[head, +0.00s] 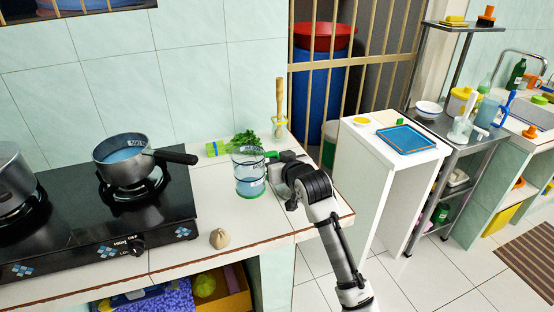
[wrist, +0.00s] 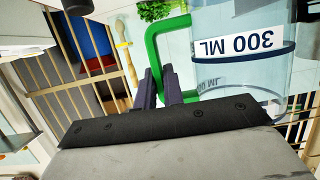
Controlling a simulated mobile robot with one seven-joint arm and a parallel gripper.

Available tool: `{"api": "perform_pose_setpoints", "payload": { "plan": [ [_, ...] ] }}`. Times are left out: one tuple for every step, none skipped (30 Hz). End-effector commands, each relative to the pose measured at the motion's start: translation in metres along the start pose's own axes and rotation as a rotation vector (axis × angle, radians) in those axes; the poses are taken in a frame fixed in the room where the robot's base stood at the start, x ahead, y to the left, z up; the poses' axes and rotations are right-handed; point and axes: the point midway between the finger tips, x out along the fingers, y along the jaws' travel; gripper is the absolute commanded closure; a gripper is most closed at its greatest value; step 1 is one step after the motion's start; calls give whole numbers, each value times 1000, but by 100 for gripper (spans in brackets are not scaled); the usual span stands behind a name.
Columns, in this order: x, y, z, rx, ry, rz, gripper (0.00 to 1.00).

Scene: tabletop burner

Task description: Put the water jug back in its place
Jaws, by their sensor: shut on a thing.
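The water jug (head: 250,178) is clear with dark bands, a green base and bluish water inside. It stands upright at the right part of the tiled counter; I cannot tell whether its base touches the tiles. My gripper (head: 273,160) comes from the right and is shut on the jug's green handle. In the wrist view, my dark fingers (wrist: 163,86) close around the green handle (wrist: 152,48), beside the clear jug wall (wrist: 235,75) marked "300 ML", which appears upside down.
Behind the jug lie green herbs (head: 243,139) and an upright wooden-handled tool (head: 280,105). A garlic bulb (head: 219,238) sits in front. The stove (head: 95,215) with a pan (head: 122,148) of blue liquid is left. A white stand (head: 374,150) with a blue tray (head: 406,139) is right.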

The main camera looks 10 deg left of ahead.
Motion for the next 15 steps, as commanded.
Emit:
{"api": "perform_pose_setpoints", "payload": {
  "plan": [
    [0,0,0,0,1,0,100],
    [0,0,0,0,1,0,100],
    [0,0,0,1,1,-1,100],
    [-1,0,0,2,2,-1,100],
    [-1,-1,1,3,3,-2,100],
    [0,0,3,2,3,-2,100],
    [0,0,6,1,2,-2,100],
    [2,0,9,1,2,-2,100],
    [3,0,13,1,2,-2,100],
    [4,0,17,1,2,-1,100],
    [5,0,20,1,2,-1,100],
    [7,0,25,2,2,-1,100],
    [8,0,29,3,2,-1,100],
    [9,0,32,3,2,-1,100],
    [10,0,37,2,2,0,100]
  ]
}}
